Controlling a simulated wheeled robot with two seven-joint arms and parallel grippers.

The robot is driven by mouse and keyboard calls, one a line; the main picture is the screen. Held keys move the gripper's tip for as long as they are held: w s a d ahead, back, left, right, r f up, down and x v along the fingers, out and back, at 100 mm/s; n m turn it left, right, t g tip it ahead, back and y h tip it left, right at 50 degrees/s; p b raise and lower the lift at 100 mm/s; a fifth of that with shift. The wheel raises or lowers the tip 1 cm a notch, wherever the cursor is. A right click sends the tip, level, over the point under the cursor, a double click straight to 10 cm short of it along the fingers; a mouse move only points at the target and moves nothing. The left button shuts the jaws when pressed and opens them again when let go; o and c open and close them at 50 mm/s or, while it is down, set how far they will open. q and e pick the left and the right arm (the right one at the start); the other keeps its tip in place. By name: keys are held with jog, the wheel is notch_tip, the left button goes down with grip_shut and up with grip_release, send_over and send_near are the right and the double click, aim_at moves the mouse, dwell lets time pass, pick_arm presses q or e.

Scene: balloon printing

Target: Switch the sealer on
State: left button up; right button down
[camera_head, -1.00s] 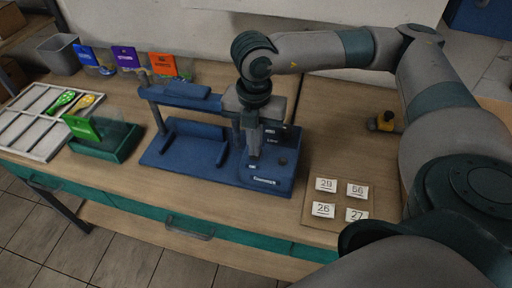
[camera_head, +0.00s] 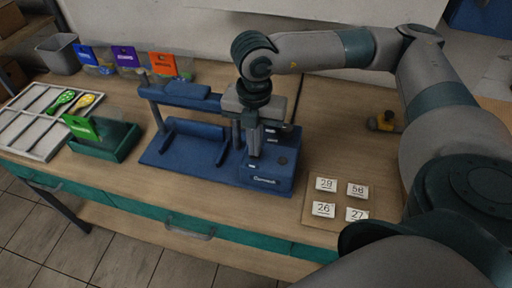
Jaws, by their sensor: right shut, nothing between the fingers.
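The blue sealer (camera_head: 185,142) stands in the middle of the table, with a raised bar on posts at its left and a control box (camera_head: 285,172) at its right. The box has small white labels and a dark round knob or button (camera_head: 283,161) on its top. My right gripper (camera_head: 254,163) points down over the control box, shut and empty, its tips at or just above the box's top left of the round part. Contact cannot be told. The gripper hides part of the box's top. My left gripper is out of view.
A board with number cards (camera_head: 325,185) lies right of the sealer. A green tray (camera_head: 122,142) and a white divided tray (camera_head: 45,145) with balloons stand left. Coloured packs (camera_head: 162,64) and a grey bin (camera_head: 60,52) stand behind. A yellow-black object (camera_head: 385,121) lies near my right arm.

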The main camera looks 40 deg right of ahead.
aim_at(263, 158)
jog(key=shift+s+d+f+b, duration=0.15)
jog(key=shift+d+f+b, duration=0.25)
jog(key=shift+f+b, duration=0.35)
jog(key=shift+s+d+f, duration=0.1)
jog(key=shift+d+f, duration=0.05)
jog(key=shift+f, duration=0.15)
jog(key=shift+s+d+f+b, duration=0.15)
jog(key=shift+d+f+b, duration=0.1)
jog(key=shift+f+b, duration=0.3)
jog(key=shift+s+d+f+b, duration=0.1)
jog(key=shift+d+f+b, duration=0.15)
jog(key=shift+f+b, duration=0.3)
dwell(0.5)
jog(key=shift+r, duration=0.2)
jog(key=shift+w+r+p, duration=0.15)
jog(key=shift+r+p, duration=0.15)
jog(key=shift+r, duration=0.3)
jog(key=shift+w+a+r+p, duration=0.1)
jog(key=shift+a+r+p, duration=0.25)
jog(key=shift+r, duration=0.6)
jog(key=shift+w+a+r+p, duration=0.15)
jog(key=shift+r+p, duration=0.3)
jog(key=shift+r, duration=0.45)
jog(key=shift+a+r+p, duration=0.35)
jog(key=shift+r+p, duration=0.05)
jog(key=shift+r, duration=0.75)
jog(key=shift+a+r, duration=0.1)
jog(key=shift+r, duration=0.05)
